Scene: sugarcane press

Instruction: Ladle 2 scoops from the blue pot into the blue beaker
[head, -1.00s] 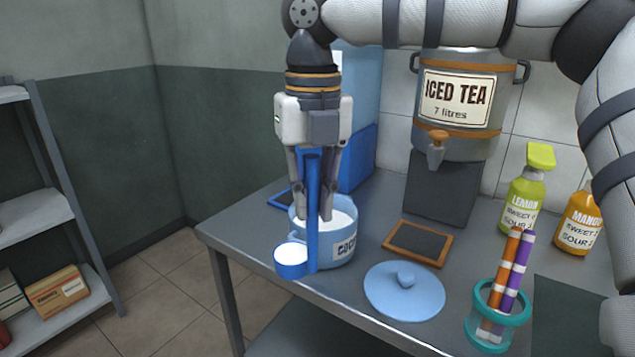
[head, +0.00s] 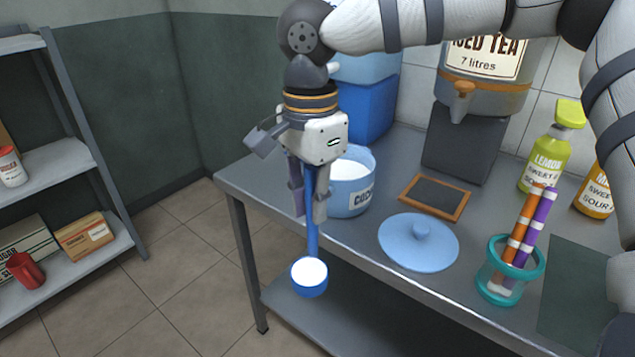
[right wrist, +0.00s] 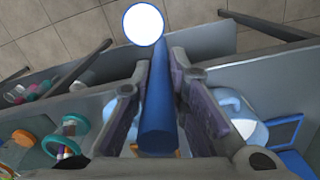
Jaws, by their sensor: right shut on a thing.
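My right gripper (head: 309,205) is shut on the handle of a blue ladle (head: 312,240), which hangs upright below it. The ladle's bowl is full of white liquid and hangs in front of the table's edge, over the floor side. The bowl and handle also show in the right wrist view (right wrist: 157,120). The light blue pot (head: 349,200), with white liquid inside and a partly hidden label, stands on the table just behind and right of the gripper. I cannot make out the blue beaker in any view. My left gripper is not in view.
On the grey table (head: 380,240) are a light blue lid (head: 415,250), a framed dark slate (head: 432,197), a teal cup (head: 497,290) with striped sticks, bottles (head: 545,160) and an iced tea dispenser (head: 485,75). A shelf (head: 75,225) stands at left.

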